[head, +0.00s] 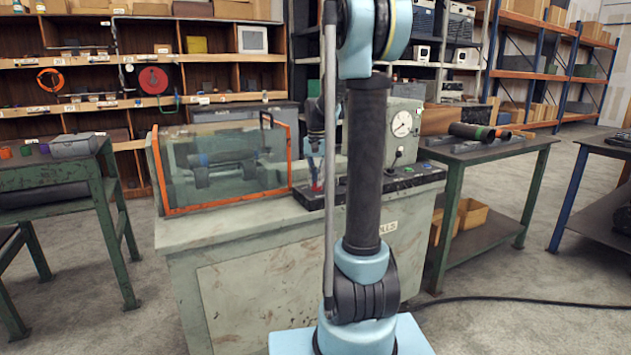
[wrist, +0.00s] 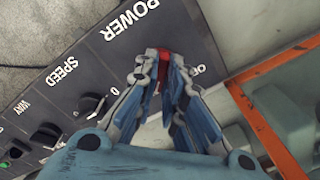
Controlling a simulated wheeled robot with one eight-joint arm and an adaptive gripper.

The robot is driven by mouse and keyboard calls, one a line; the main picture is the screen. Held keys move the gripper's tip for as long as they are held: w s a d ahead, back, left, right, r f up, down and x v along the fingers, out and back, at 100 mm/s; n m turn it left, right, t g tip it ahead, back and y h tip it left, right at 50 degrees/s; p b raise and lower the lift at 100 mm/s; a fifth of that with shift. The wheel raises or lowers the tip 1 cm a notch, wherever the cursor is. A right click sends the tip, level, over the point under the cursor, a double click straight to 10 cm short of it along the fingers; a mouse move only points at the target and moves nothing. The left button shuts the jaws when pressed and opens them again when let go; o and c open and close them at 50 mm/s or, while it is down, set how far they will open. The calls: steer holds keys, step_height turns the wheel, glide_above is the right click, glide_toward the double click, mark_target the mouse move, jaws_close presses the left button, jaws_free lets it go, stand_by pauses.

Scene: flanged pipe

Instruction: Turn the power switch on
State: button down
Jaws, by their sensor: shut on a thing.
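The red power switch (wrist: 163,70) is on the dark control panel (wrist: 95,58), under the white word POWER in the wrist view. My gripper (wrist: 164,62) is closed around the switch, with a fingertip on each side of it. The fingers hide most of the switch, and I cannot tell its position. Part of an "OF" label shows to the right of the fingertips. In the head view, my gripper (head: 316,172) reaches down to the panel (head: 405,182) behind my arm, with a bit of red showing at its tip.
Black knobs for SPEED (wrist: 90,103) and WAY (wrist: 47,134) sit on the same panel. A clear guard box with an orange frame (head: 222,205) stands close beside the gripper. A dial gauge (head: 402,123) is behind the panel. A green table (head: 480,150) stands to the right.

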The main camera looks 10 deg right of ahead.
steer(key=c, duration=1.7)
jaws_free()
steer(key=shift+r, duration=0.15)
step_height(320, 180, up, 12)
steer(key=shift+f, duration=0.15)
steer(key=s+f+n, duration=0.1)
steer(key=s+f, duration=0.2)
steer(key=s, duration=0.4)
steer(key=s+f+n+t, duration=0.1)
steer(key=s+f, duration=0.1)
steer(key=s, duration=0.5)
steer(key=s+f+n, duration=0.1)
steer(key=s+f, duration=0.2)
steer(key=s, duration=0.4)
steer(key=s+f+n, duration=0.1)
steer(key=s+f, duration=0.3)
steer(key=f, duration=0.1)
steer(key=s+f+n, duration=0.1)
steer(key=s+f, duration=0.4)
steer(key=s+f+t, duration=0.1)
steer(key=s+f, duration=0.3)
steer(key=f, duration=0.1)
steer(key=shift+s+a+n, duration=0.15)
steer(key=shift+s+n, duration=0.25)
